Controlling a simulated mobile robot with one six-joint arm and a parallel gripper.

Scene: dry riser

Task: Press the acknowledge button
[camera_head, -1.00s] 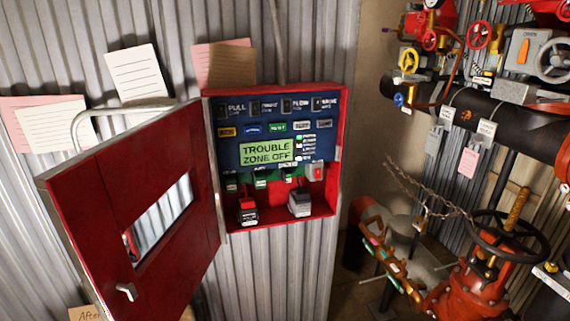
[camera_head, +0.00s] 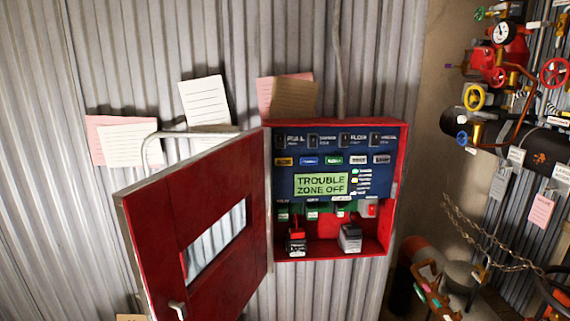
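A red alarm panel box (camera_head: 398,160) is mounted on the corrugated wall, with its red door (camera_head: 200,235) swung open to the left. Inside is a blue control face with a green display (camera_head: 321,184) reading "TROUBLE ZONE OFF". Above the display is a row of small coloured buttons: yellow (camera_head: 284,161), blue (camera_head: 309,161), green (camera_head: 333,160) and paler ones to the right. Their labels are too small to read, so I cannot tell which is acknowledge. My gripper is not in view.
The open door, with a window and handle (camera_head: 178,309), stands out from the wall at left. Paper notes (camera_head: 205,101) hang above it. Pipes, valves and a hanging chain (camera_head: 490,245) fill the right side. Two small block-shaped items, one grey (camera_head: 350,238), sit in the box bottom.

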